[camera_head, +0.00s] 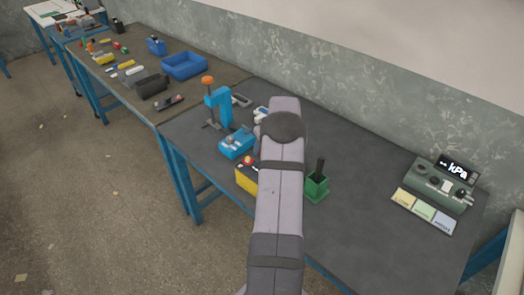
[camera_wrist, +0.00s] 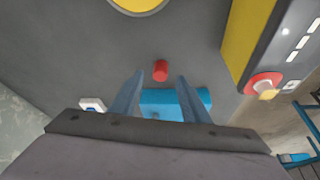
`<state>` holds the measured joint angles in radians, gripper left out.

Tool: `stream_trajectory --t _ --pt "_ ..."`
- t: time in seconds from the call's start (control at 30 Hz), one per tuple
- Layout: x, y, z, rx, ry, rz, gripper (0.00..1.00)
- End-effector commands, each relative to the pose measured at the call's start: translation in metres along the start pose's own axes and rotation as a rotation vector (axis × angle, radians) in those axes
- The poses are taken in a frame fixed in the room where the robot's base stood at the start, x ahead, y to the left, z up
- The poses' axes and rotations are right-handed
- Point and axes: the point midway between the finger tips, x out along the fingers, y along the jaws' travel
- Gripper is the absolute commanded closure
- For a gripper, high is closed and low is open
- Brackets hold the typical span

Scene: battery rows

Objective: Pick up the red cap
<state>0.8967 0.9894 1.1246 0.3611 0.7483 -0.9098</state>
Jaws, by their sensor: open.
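A small red cylinder, which looks like the red cap (camera_wrist: 160,70), lies on the dark bench top in the wrist view. It shows in the gap between the tips of my gripper's fingers (camera_wrist: 160,77). The fingers stand apart with nothing held between them. I cannot tell how far the fingertips are above the bench. A blue object (camera_wrist: 175,98) shows between and behind the fingers, close to the cap. In the head view my arm hides the gripper, and I do not make out the cap there.
A yellow box (camera_wrist: 249,35) with a red round button (camera_wrist: 263,83) stands right of the fingers. A blue press (camera_head: 219,103) and a green holder (camera_head: 317,187) flank my arm. A gauge unit (camera_head: 438,186) stands at the right. The bench between holder and gauge is clear.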

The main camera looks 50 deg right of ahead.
Motion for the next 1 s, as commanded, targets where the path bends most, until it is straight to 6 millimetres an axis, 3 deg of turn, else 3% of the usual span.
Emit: stream_trajectory --t 0.23,0.53,0.7,0.73,1.0 --pt "0.02 0.0 0.0 0.0 -0.001 0.0 0.58" --pt "0.024 0.0 0.0 -0.001 0.0 0.0 0.58" --pt "0.024 0.0 0.0 0.0 0.0 0.0 0.96" --pt "0.024 0.0 0.0 0.0 0.0 0.0 1.0" --pt "0.023 0.0 0.0 0.0 0.0 0.0 1.0"
